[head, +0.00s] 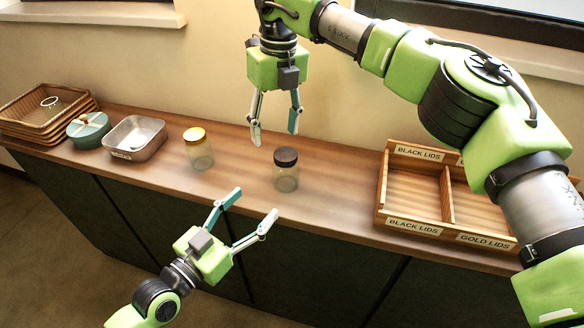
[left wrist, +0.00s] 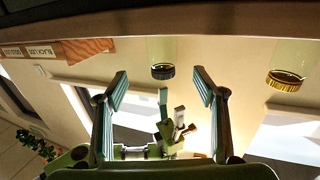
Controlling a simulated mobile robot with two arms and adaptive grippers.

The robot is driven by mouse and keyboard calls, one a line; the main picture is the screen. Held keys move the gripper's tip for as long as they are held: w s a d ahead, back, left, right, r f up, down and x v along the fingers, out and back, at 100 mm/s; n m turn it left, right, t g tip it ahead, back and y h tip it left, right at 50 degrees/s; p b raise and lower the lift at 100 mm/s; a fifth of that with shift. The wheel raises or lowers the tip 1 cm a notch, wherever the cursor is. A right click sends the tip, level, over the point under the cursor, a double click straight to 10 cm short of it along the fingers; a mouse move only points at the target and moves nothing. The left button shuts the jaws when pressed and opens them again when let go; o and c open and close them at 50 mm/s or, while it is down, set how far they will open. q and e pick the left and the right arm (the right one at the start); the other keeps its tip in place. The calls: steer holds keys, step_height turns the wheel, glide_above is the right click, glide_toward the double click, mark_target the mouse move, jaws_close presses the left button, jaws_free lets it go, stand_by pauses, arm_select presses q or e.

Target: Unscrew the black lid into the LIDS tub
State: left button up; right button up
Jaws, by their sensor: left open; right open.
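A clear jar (head: 286,180) with a black lid (head: 286,156) stands upright on the counter. The lid also shows in the left wrist view (left wrist: 163,72), where the scene appears upside down. A metal tub (head: 150,150) stands at the left; its small front label is hard to read. My right gripper (head: 274,136) is open, pointing down, just above and behind the black lid, holding nothing. My left gripper (head: 256,203) is open and empty in front of the jar, its fingers pointing towards it. The right gripper shows beyond the jar in the left wrist view (left wrist: 176,130).
A jar (head: 201,155) with a gold lid (head: 194,134) stands left of the black-lidded jar. A green lidded pot (head: 88,132) and stacked baskets (head: 45,110) are farther left. A wooden divided box (head: 446,195) labelled BLACK LIDS and GOLD LIDS is at the right.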

mark_target(279, 177)
steer(key=shift+w+d+r+h, duration=0.2)
steer(key=shift+d+r+h, duration=0.1)
steer(key=shift+d+r, duration=0.45)
steer(key=shift+d, duration=0.25)
arm_select(q)
steer(key=x, duration=1.4)
steer(key=shift+w+a+r, duration=0.1)
steer(key=shift+a+r, duration=0.05)
steer(key=shift+r, duration=0.15)
